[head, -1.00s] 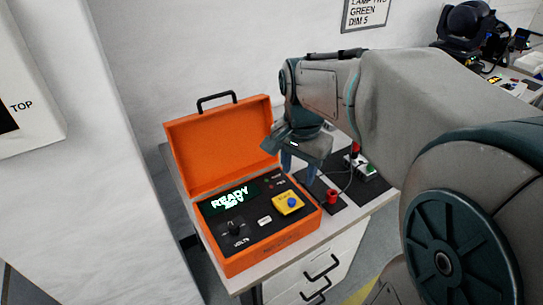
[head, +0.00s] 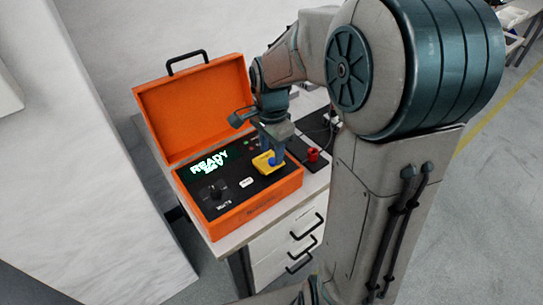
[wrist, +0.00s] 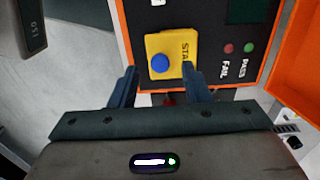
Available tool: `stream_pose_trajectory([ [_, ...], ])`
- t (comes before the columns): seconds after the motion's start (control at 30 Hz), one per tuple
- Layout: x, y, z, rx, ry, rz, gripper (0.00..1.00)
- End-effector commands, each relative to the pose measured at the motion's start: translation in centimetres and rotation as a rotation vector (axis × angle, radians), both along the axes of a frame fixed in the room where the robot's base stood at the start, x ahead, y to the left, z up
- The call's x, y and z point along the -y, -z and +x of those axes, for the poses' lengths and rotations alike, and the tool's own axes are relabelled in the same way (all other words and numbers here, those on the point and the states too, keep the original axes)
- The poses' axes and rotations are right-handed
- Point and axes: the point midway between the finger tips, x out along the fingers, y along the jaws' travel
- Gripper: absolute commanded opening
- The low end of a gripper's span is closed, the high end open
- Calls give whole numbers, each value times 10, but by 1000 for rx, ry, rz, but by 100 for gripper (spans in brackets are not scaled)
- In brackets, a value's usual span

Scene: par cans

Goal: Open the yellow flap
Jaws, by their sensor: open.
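The yellow flap (head: 264,163) lies flat on the black panel of an open orange case. It carries a blue knob (head: 273,161) and, in the wrist view, the partly visible letters "STA". In the wrist view the flap (wrist: 180,42) is at top centre with its blue knob (wrist: 160,63) on the left. My gripper (head: 272,150) is over the flap in the head view. In the wrist view my gripper (wrist: 158,76) has its two blue fingers apart on either side of the flap's near edge, with nothing between them. I cannot tell whether they touch the flap.
The orange case (head: 262,203) stands on a white drawer cabinet (head: 285,243), its lid (head: 196,108) raised behind. The panel has a lit "READY" display (head: 209,161) and a dial (head: 212,192). A red object (head: 313,155) stands right of the case, close to my gripper.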

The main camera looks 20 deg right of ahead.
Motion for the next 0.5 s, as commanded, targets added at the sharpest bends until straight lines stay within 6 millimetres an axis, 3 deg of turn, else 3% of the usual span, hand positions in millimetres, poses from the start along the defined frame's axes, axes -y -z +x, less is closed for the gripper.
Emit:
stream_pose_trajectory([
  [0.2, 1, 25, 0, -1, 1, 0, 43],
  [0.5, 0, 29, 0, 0, 0, -1, 43],
])
